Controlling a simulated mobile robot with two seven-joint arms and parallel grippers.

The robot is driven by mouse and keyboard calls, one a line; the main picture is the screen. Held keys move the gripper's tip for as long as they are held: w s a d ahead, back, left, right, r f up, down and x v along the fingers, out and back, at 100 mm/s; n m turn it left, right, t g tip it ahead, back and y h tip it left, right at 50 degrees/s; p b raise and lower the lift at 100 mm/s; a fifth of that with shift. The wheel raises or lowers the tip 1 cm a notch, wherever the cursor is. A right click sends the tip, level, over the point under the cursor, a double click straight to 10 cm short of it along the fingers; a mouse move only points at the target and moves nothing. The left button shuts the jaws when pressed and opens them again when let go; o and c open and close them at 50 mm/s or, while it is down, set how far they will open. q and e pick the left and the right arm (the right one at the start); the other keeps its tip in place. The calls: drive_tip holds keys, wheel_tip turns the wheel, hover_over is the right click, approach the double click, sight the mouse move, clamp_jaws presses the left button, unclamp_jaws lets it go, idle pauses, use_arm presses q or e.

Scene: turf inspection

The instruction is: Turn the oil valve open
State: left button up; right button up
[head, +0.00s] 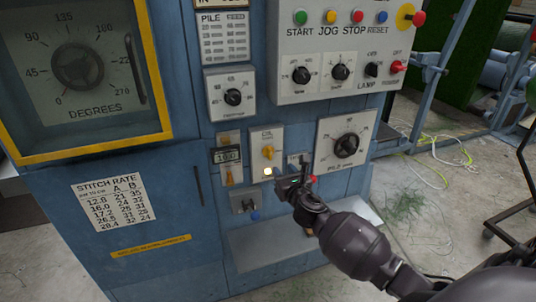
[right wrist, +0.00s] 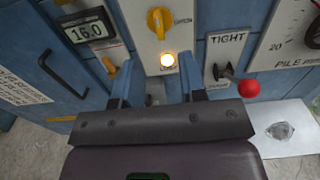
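The likely oil valve is a yellow knob (head: 267,153) on a small white plate of the blue machine; the plate's small lettering is hard to read. The knob also shows at the top of the right wrist view (right wrist: 159,22), its handle roughly upright. A lit lamp (right wrist: 167,60) glows just below it. My right gripper (head: 293,178) is in front of the panel, low and right of the knob. In the right wrist view its two fingers (right wrist: 154,82) stand apart with nothing seen between them, below the lamp and apart from the knob. My left gripper is out of view.
A red-balled lever (right wrist: 249,89) marked TIGHT sticks out right of the gripper. An orange lever (head: 229,176) under a 16.0 display (right wrist: 88,28) is left of the knob. The PILE dial (head: 346,145) is to the right. A grey ledge (head: 262,248) juts out below.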

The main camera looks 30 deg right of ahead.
sight(271, 153)
drive_tip(key=x, duration=0.5)
drive_tip(key=b+x, duration=0.1)
drive_tip(key=x, duration=0.4)
drive_tip(key=shift+w+a+b, duration=0.15)
drive_tip(key=shift+w+b, duration=0.15)
drive_tip(key=shift+w, duration=0.15)
drive_tip(key=shift+c, duration=0.3)
clamp_jaws()
